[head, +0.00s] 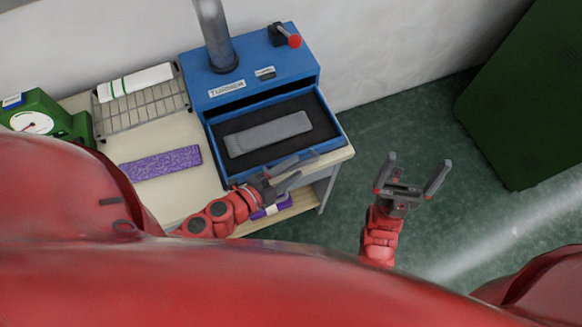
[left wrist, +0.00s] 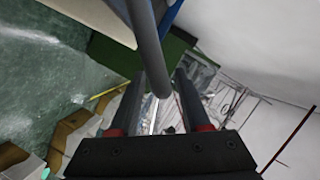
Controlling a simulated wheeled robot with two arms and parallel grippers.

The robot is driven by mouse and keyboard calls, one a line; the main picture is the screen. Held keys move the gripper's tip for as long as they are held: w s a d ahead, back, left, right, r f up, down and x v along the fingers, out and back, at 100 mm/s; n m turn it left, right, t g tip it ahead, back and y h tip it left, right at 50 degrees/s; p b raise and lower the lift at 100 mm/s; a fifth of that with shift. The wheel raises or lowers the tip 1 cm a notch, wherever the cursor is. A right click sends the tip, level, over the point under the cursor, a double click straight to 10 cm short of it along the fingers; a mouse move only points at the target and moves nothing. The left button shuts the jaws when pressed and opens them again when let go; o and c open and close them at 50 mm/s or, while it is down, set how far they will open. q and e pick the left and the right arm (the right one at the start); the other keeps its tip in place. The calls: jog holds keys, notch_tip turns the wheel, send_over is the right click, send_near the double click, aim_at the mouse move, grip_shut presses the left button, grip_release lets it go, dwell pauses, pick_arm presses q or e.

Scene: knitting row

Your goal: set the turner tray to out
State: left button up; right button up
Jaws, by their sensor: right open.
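The blue turner (head: 245,85) stands on the table with its label facing me. Its tray (head: 222,160), dark inside with a blue rim, stands drawn out at the front and holds a flat grey knitted piece (head: 268,134). A grey bar handle (head: 298,160) runs along the tray's front edge. My left gripper (head: 288,178) is at that handle; in the left wrist view a dark round bar (left wrist: 148,50) reaches between its fingers (left wrist: 160,100), with gaps at the sides. My right gripper (head: 414,172) is open and empty over the floor, right of the table.
A purple knitted piece (head: 160,163) lies on the table (head: 190,190), left of the tray. A wire rack (head: 145,110) with a white roll and a green dial scale (head: 40,118) stand further left. A red-knobbed lever (head: 293,41) sits atop the turner. A dark green cabinet (head: 530,100) stands at right; floor between is clear.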

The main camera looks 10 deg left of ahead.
pick_arm(q)
jog(key=shift+w, duration=0.1)
jog(key=shift+a, duration=0.1)
jog(key=shift+a+r+p, duration=0.15)
jog(key=shift+r+p, duration=0.05)
jog(key=shift+p, duration=0.15)
jog(key=p+v, duration=1)
jog(key=v, duration=0.7)
jog(key=shift+p, duration=0.35)
jog(key=shift+f, duration=0.15)
